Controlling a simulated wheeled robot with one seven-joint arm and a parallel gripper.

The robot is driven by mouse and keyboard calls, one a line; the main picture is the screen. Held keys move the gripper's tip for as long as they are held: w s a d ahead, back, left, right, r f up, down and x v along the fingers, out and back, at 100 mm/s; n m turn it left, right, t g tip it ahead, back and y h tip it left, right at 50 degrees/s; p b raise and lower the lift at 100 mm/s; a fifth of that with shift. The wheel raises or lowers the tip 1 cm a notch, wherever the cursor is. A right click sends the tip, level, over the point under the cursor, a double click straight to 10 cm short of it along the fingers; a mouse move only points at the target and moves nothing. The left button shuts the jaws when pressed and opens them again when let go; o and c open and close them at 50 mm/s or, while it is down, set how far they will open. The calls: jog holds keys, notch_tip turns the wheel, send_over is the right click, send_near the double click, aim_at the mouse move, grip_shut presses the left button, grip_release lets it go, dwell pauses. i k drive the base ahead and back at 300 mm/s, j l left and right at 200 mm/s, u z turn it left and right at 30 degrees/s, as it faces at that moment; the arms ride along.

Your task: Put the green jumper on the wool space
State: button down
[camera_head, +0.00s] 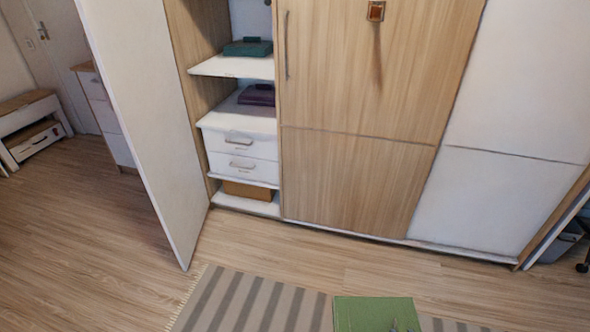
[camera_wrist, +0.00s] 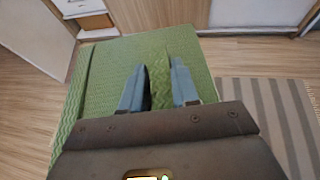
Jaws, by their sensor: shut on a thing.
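The green jumper (camera_head: 372,313) is a folded, knitted block at the bottom edge of the head view, above the striped rug. It fills much of the wrist view (camera_wrist: 102,80). My gripper (camera_wrist: 158,75) is shut on the jumper, with a ridge of knit between its two blue-grey fingers. An open wardrobe compartment has an upper shelf (camera_head: 205,67) bearing a folded teal garment (camera_head: 248,48), and a lower surface (camera_head: 225,116) bearing a folded purple garment (camera_head: 257,95). No label shows which one is the wool space.
A white wardrobe door (camera_head: 150,120) stands open left of the shelves. Two white drawers (camera_head: 238,143) and a brown box (camera_head: 247,191) are below the purple garment. Closed wood panels (camera_head: 360,100) are to the right. Wooden floor (camera_head: 300,248) lies clear before the wardrobe; a striped rug (camera_head: 250,305) is nearer.

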aim_at(248, 116)
jog(key=i+j+u, duration=0.1)
jog(key=i+u, duration=0.3)
jog(key=i, duration=0.5)
jog(key=i+l+u, duration=0.2)
jog(key=i+u, duration=0.15)
jog(key=i, duration=0.5)
